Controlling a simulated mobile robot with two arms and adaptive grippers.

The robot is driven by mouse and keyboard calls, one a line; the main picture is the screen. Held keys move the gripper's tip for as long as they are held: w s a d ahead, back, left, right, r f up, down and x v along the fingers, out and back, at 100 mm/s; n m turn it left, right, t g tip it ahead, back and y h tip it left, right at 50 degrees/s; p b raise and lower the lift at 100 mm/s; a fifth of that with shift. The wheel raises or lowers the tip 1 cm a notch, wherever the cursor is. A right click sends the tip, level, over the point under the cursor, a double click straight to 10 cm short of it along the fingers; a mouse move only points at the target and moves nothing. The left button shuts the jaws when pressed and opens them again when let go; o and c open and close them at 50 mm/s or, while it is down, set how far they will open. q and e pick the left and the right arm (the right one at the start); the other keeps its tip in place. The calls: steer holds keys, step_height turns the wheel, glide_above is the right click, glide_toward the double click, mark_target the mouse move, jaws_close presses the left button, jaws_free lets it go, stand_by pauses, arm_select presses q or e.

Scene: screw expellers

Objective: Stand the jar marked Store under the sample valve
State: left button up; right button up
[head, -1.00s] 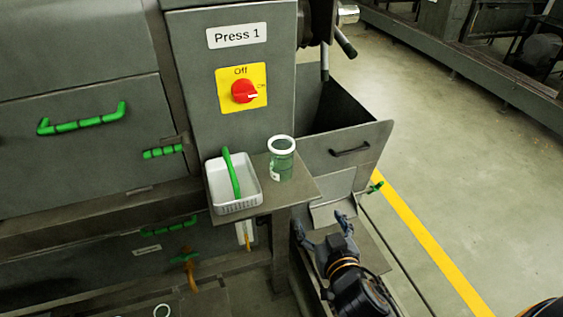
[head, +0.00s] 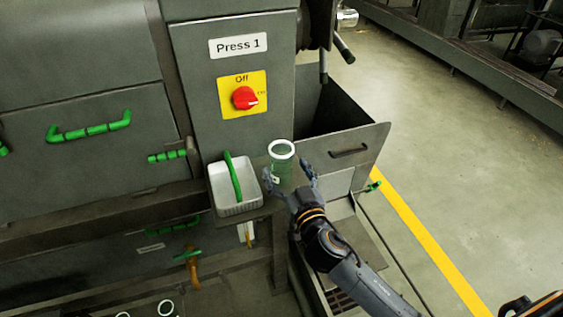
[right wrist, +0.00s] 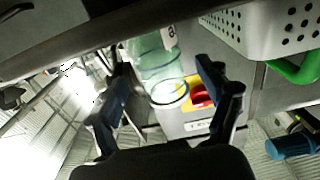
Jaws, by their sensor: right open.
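A clear greenish jar (head: 281,165) with a white rim stands upright on the small shelf of Press 1. Its label shows only partly, and I cannot read a name on it. My right gripper (head: 289,179) is open, with one finger to each side of the jar's lower part. In the right wrist view the jar (right wrist: 158,68) shows between the two open fingers (right wrist: 166,78), with no clear contact. A green-handled valve with an orange-brown spout (head: 191,262) sits low on the press; I cannot tell whether it is the sample valve. My left gripper is not in view.
A white basket (head: 234,200) with a green handle stands on the shelf close left of the jar. An open grey bin (head: 350,150) is behind and right. Round white rims (head: 165,308) show at the bottom edge. Floor is clear at right.

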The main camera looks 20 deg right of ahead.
mark_target(286, 168)
steer(key=w+p, duration=0.1)
steer(key=w, duration=0.2)
steer(key=shift+w+a, duration=0.1)
steer(key=shift+w, duration=0.3)
steer(key=shift+s, duration=0.1)
steer(key=c, duration=1.3)
steer(key=shift+c, duration=0.5)
steer(key=shift+r, duration=0.2)
